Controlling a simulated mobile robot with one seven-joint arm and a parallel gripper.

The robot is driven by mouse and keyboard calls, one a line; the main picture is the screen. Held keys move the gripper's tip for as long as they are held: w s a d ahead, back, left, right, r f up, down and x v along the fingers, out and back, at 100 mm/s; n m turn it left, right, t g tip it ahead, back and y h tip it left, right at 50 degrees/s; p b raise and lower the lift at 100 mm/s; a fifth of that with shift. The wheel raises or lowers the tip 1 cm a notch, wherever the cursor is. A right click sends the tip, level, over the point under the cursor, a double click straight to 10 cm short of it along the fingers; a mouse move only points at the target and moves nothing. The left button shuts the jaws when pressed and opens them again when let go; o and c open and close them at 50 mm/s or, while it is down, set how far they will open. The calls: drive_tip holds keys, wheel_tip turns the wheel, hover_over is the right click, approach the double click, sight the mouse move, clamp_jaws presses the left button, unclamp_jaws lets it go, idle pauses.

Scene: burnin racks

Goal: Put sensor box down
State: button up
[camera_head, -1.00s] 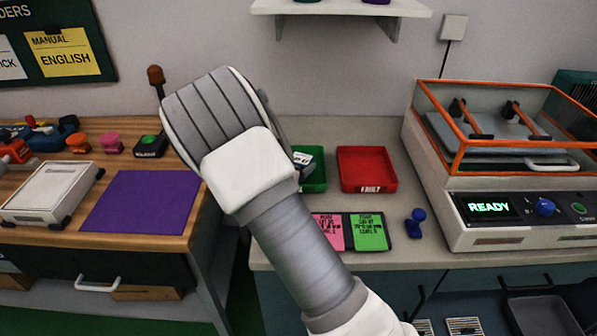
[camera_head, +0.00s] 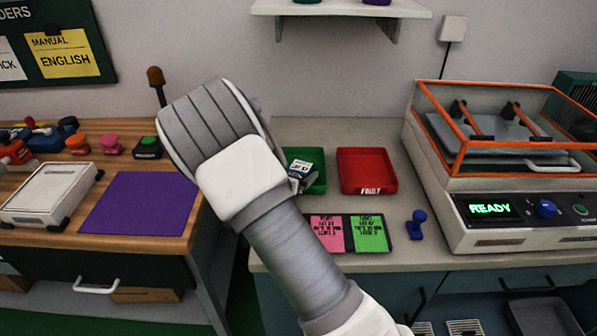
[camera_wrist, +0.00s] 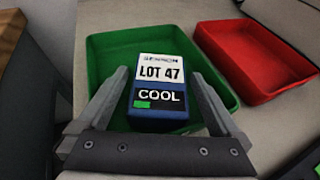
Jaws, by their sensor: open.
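The sensor box (camera_wrist: 160,93) is blue with a white label reading "LOT 47" and a dark panel reading "COOL" with a green bar. In the wrist view it is inside the green tray (camera_wrist: 108,48), between my open fingers, with a gap on each side. My gripper (camera_wrist: 162,92) is open over the tray. In the head view my wrist covers the gripper and part of the green tray (camera_head: 318,184); the box's labelled top (camera_head: 300,168) shows beside my wrist. I cannot tell whether the box rests fully on the tray floor.
A red tray (camera_head: 366,170) marked "FAULT" stands right of the green one. Pink (camera_head: 327,232) and green (camera_head: 369,232) cards and a blue stamp-like object (camera_head: 416,223) lie in front. A machine (camera_head: 520,190) reading "READY" stands at right. A purple mat (camera_head: 138,204) lies on the left bench.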

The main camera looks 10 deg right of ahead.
drive_tip(key=p+v, duration=0.1)
drive_tip(key=v, duration=1)
drive_tip(key=shift+p, duration=0.3)
drive_tip(key=shift+s+r, duration=0.15)
drive_tip(key=shift+r, duration=0.05)
drive_tip(key=s+d+r+m+g, duration=0.7)
drive_tip(key=s+d+r+m, duration=0.4)
drive_tip(key=m, duration=0.4)
drive_tip(key=s+a+r+m+y, duration=0.2)
drive_tip(key=s+r+m+y, duration=0.1)
drive_tip(key=s+m, duration=0.4)
drive_tip(key=s+a+r+m+t+y, duration=0.1)
drive_tip(key=s+a+r+m+y, duration=0.1)
drive_tip(key=s+r+m+y, duration=0.2)
drive_tip(key=s+r+m, duration=0.1)
drive_tip(key=s+m, duration=0.2)
drive_tip(key=s, duration=0.3)
drive_tip(key=shift+s+a+y, duration=0.25)
drive_tip(key=shift+s+y, duration=0.05)
wheel_tip(320, 180, up, 10)
drive_tip(key=p, duration=0.9)
drive_tip(key=shift+f+p, duration=0.2)
drive_tip(key=shift+p, duration=0.1)
